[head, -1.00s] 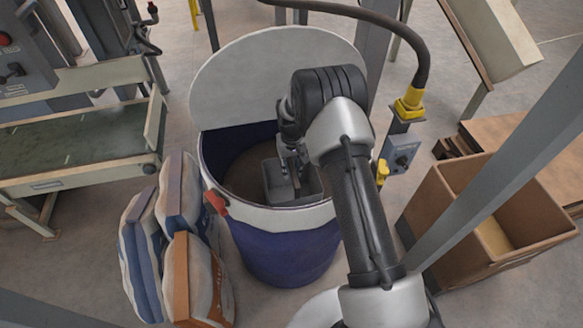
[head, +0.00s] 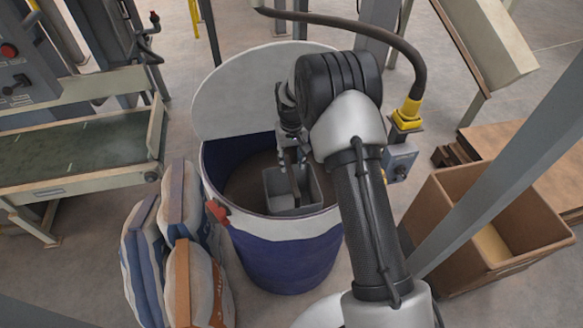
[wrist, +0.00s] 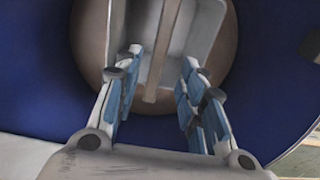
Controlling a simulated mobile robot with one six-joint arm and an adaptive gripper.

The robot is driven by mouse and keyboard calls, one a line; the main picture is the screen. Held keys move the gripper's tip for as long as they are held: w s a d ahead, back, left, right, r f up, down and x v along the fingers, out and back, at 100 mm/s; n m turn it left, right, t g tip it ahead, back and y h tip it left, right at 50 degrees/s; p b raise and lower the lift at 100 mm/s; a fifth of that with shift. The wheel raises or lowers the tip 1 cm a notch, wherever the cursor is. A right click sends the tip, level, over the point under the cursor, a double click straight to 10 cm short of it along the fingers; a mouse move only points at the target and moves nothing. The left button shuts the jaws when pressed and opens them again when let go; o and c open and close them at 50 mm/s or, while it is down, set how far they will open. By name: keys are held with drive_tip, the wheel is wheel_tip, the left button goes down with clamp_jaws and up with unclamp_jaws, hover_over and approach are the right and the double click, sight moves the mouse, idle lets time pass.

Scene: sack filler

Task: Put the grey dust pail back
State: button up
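The grey dust pail (head: 279,187) is inside the blue drum (head: 285,258), on or just above its brown contents. Its brown bar handle (head: 296,186) crosses the pail's opening. In the wrist view the pail (wrist: 200,25) is beyond my fingertips, and the handle (wrist: 160,55) runs between them. My gripper (head: 290,150) is over the pail in the drum's mouth. In the wrist view my gripper (wrist: 163,62) has its blue-padded fingers spread, with a gap on both sides of the handle. The pail's base is hidden.
The drum's pale round lid (head: 235,95) stands open behind its mouth. Filled sacks (head: 180,255) lean at the drum's left. A conveyor (head: 75,150) is further left. A cardboard box (head: 455,235) and a grey post (head: 510,165) are at right, near a small control box (head: 398,163).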

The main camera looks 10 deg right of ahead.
drive_tip(key=s+r+t, duration=0.1)
drive_tip(key=s+r, duration=0.5)
drive_tip(key=r, duration=0.6)
drive_tip(key=s+r+t, duration=0.1)
drive_tip(key=s+r, duration=0.5)
drive_tip(key=r, duration=0.7)
drive_tip(key=s+r+t, duration=0.1)
drive_tip(key=s+r, duration=0.1)
drive_tip(key=s, duration=1)
drive_tip(key=s+r+t, duration=0.1)
drive_tip(key=s+r, duration=0.1)
drive_tip(key=s, duration=1)
drive_tip(key=shift+s+r+t, duration=0.15)
drive_tip(key=shift+r+t, duration=0.1)
drive_tip(key=shift+t, duration=0.05)
drive_tip(key=shift+f, duration=0.1)
